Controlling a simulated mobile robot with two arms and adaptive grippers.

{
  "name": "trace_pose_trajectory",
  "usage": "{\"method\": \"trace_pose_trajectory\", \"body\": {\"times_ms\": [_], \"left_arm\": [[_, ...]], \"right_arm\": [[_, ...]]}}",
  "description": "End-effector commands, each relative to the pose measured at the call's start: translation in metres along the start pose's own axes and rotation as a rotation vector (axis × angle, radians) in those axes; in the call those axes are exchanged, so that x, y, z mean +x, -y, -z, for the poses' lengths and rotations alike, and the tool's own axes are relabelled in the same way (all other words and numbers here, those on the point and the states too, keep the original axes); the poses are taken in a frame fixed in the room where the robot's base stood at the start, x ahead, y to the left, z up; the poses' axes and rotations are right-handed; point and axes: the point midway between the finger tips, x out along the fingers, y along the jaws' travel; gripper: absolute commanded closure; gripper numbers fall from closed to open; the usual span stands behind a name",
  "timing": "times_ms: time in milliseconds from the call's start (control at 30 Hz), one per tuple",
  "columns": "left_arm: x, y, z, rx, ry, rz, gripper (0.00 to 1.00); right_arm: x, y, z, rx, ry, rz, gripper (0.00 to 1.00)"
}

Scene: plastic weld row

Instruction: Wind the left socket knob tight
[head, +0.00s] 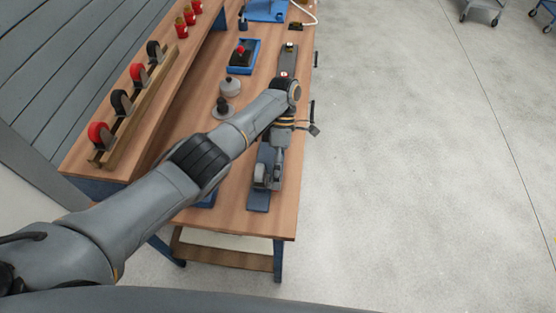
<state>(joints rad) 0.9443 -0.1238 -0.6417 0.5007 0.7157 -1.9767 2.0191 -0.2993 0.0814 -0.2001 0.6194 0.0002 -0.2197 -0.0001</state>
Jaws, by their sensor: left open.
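My left arm reaches across the bench and its wrist bends back toward me over the right-hand part of the bench. My left gripper (267,182) is open, just above a dark blue base plate (258,203) near the bench's near end. I cannot make out the left socket knob; the wrist and gripper cover much of this fixture. I see nothing held in the gripper. Farther along stands a grey plate (288,54) with a small red-and-white part (284,75) at its near end. My right gripper is not in view.
The wooden bench (236,205) carries a blue tray (234,69) with a dark part and red knob, and grey round pieces (231,87). A raised shelf (80,178) at the left holds a rack of red and black discs. Open concrete floor (420,180) lies right.

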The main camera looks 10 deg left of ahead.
Motion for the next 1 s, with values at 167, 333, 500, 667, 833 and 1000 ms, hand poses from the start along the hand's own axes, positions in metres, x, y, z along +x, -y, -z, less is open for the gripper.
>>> {"method": "trace_pose_trajectory", "body": {"times_ms": [167,333,500,667,833,1000], "left_arm": [[-0.013,0.007,0.001,0.003,-0.005,-0.010,0.51],[-0.020,0.015,0.001,0.003,-0.008,-0.004,0.51],[-0.040,0.032,0.001,0.006,-0.007,0.001,0.51],[-0.055,0.043,0.000,0.005,-0.006,0.003,0.51],[-0.060,0.048,-0.001,0.004,-0.006,0.006,0.51],[-0.060,0.049,-0.001,0.005,-0.005,0.007,0.51]], "right_arm": [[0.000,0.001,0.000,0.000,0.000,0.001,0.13],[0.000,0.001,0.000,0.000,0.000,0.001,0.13],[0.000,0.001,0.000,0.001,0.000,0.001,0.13],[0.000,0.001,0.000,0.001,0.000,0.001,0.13],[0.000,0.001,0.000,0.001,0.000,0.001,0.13],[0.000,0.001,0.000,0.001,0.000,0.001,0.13]]}}
